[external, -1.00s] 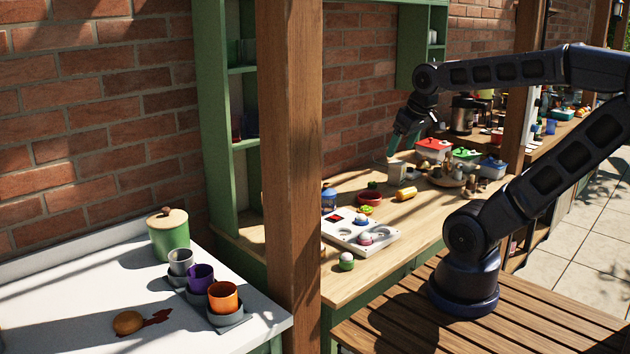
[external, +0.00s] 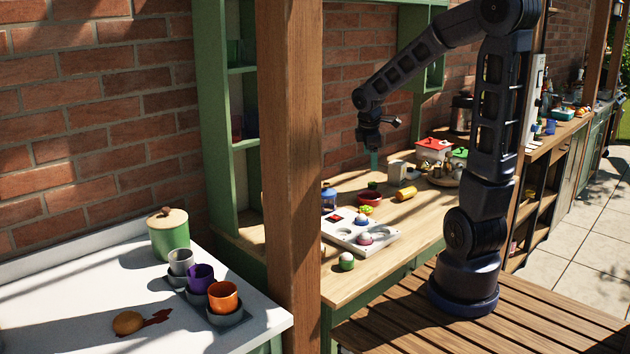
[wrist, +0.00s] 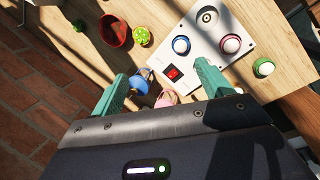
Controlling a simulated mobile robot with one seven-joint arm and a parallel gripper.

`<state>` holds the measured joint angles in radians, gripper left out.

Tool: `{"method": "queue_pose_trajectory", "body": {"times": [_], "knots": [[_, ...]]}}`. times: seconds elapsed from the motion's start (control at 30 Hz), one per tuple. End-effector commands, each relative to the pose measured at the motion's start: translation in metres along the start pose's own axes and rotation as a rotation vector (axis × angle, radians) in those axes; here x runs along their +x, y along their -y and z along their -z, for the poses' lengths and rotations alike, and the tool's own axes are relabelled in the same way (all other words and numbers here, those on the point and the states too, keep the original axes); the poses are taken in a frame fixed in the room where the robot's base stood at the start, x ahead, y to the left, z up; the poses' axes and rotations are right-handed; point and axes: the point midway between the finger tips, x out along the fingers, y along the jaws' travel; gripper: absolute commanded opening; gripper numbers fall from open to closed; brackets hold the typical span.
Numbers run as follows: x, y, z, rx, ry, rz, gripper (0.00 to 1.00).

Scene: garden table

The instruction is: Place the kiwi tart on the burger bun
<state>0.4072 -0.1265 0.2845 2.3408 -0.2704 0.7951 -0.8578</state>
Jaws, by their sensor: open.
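A small round yellow-green piece, which looks like the kiwi tart (external: 366,210), lies on the wooden table in front of a red bowl. It also shows near the top of the wrist view (wrist: 141,36). A round brown bun, which looks like the burger bun (external: 127,322), lies on the white counter at the lower left, beside a dark red stain. It is not in the wrist view. My gripper (external: 374,162) is above the back of the wooden table, pointing down. Its teal fingers (wrist: 160,84) are apart and nothing is held between them.
The red bowl (wrist: 113,31) is close to the tart. A white button panel (wrist: 215,48) and a blue lantern-like object (wrist: 140,82) are nearby. A wooden post (external: 291,180) stands between the table and the white counter (external: 60,290). Several cups stand on the counter.

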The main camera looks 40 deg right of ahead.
Motion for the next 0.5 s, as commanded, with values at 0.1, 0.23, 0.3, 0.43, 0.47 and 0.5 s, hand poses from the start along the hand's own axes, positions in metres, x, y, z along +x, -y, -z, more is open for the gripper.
{"method": "queue_pose_trajectory", "body": {"times": [0.1,0.23,0.3,0.43,0.47,0.5], "knots": [[0.028,-0.019,0.003,-0.114,0.014,0.03,0.79],[0.058,-0.036,0.005,-0.244,0.017,0.058,0.79],[0.075,-0.044,0.006,-0.314,0.013,0.075,0.79],[0.106,-0.059,0.008,-0.44,-0.002,0.103,0.79],[0.113,-0.062,0.008,-0.466,-0.006,0.109,0.79],[0.122,-0.066,0.008,-0.501,-0.013,0.116,0.79]]}}
